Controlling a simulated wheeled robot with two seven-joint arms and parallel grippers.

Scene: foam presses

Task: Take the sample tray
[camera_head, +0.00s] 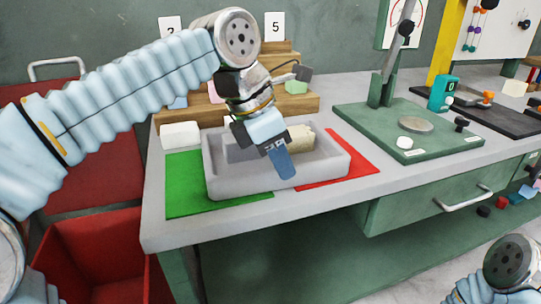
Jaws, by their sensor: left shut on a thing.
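The sample tray (225,185) is a grey open box on the near left part of the bench. It lies across a green mat and a red mat, and I cannot tell whether it is lifted. My left gripper (272,148) reaches down over its front wall and is shut on it. One blue finger lies in front of the wall; the other finger's contact is hidden. A beige rough block (301,138) is in the tray, partly behind the gripper. Part of my right arm shows at the lower right, but its gripper is out of view.
The green mat (184,192) and red mat (352,160) flank the tray. A white block (180,135) lies behind the green mat. A wooden stepped rack (305,102) stands behind. A green press base (445,142) is to the right. A red bin (95,260) stands left of the bench.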

